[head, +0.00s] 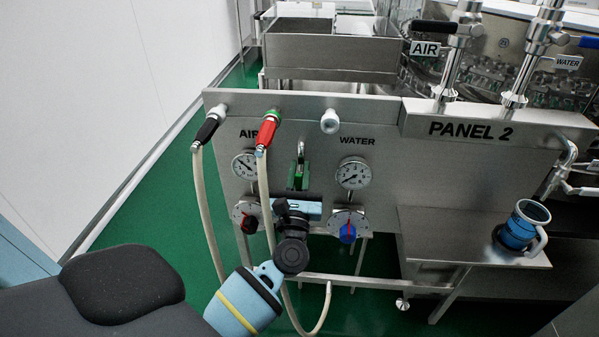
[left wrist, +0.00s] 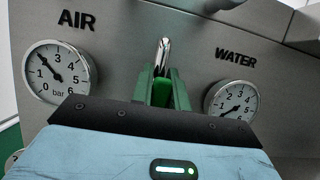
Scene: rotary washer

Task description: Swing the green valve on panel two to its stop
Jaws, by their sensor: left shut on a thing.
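The green valve (head: 299,172) sits on the steel front of panel two (head: 470,131), between the AIR and WATER labels, below a short bright metal spout. It also shows in the left wrist view (left wrist: 161,93), upright below the metal stem. My left gripper (head: 298,183) reaches up to it from below and is shut on its green handle. In the left wrist view the two fingers (left wrist: 162,98) stand on either side of the green handle and hide part of it. My right gripper is not in view.
An air gauge (head: 245,165) and a water gauge (head: 354,173) flank the valve. Pale hoses (head: 205,200) hang at the left. A blue mug-like object (head: 520,226) stands on the right shelf (head: 425,244).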

